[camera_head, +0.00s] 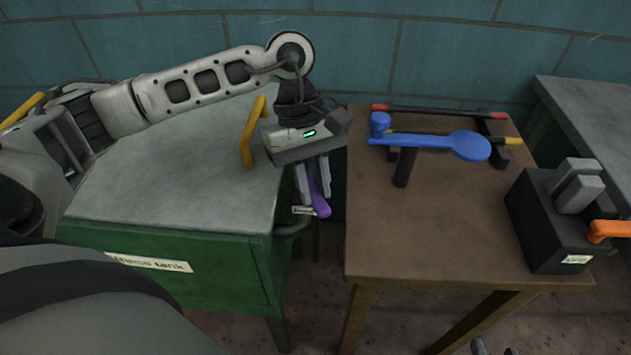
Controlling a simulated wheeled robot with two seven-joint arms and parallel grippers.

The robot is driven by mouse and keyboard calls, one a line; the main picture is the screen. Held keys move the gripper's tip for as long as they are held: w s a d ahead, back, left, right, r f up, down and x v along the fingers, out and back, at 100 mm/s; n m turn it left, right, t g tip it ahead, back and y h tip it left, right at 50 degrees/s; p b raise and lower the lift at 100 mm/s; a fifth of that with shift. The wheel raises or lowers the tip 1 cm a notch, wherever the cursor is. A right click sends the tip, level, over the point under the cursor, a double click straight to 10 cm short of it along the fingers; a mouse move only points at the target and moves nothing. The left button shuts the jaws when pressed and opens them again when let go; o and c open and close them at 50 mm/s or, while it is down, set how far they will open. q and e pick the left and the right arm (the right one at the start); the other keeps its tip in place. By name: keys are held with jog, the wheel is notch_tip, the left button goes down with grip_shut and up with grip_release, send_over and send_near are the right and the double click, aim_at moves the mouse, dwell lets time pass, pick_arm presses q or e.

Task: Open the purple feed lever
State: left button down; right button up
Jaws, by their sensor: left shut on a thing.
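The purple feed lever (320,205) is at the right side of the green tank cabinet, near its front right corner. Only its lower end shows clearly, pointing down; the rest is hidden between my fingers. My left gripper (314,196) comes down from above and is shut on the lever. A small pale label (303,210) sits beside the lever, too small to read. A few grey tips at the bottom edge of the picture may be my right gripper (493,349); whether it is open cannot be told.
The green cabinet (190,270) has a grey top and a yellow handle (247,140). A wooden table (440,235) holds a blue lever (430,142) on a black post, red-tipped and yellow-tipped rods, and a black box (545,220) with an orange handle (608,230).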

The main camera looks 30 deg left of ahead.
pick_arm(q)
jog(key=c, duration=1.3)
grip_release()
jog(key=p+v, duration=0.1)
jog(key=v, duration=1.5)
jog(key=shift+s+r, duration=0.1)
